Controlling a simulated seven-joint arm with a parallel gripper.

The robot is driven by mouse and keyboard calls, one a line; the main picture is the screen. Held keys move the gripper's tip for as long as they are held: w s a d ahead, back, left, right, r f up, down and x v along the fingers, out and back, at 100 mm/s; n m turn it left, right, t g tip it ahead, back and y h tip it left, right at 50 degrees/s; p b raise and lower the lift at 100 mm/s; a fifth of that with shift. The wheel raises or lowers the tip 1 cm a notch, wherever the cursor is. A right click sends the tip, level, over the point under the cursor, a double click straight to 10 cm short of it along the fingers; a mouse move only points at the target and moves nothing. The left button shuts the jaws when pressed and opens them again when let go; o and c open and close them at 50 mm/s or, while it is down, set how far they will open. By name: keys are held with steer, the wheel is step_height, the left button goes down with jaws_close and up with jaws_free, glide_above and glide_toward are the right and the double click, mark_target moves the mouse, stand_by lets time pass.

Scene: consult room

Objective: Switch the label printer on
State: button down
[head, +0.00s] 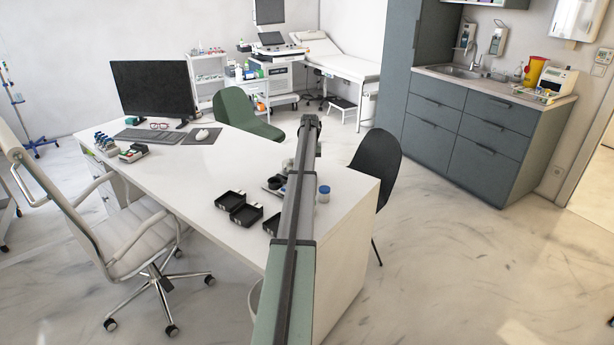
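No device in the head view can be made out for certain as the label printer. A small pale boxy device with a dark front panel (557,80) stands on the counter at the right and could be it. A small grey-and-dark item (273,184) on the desk is partly hidden behind my arm, and I cannot tell what it is. No switch or lit indicator is readable. My arm reaches from the bottom middle up over the desk; my gripper does not show, hidden by the arm.
The white desk (180,176) holds a monitor (153,90), black trays (245,214) and a blue-lidded jar (324,193). A black chair (377,165) stands behind its right end. A yellow container (534,71) is on the counter (440,73). Floor (450,260) at right is clear.

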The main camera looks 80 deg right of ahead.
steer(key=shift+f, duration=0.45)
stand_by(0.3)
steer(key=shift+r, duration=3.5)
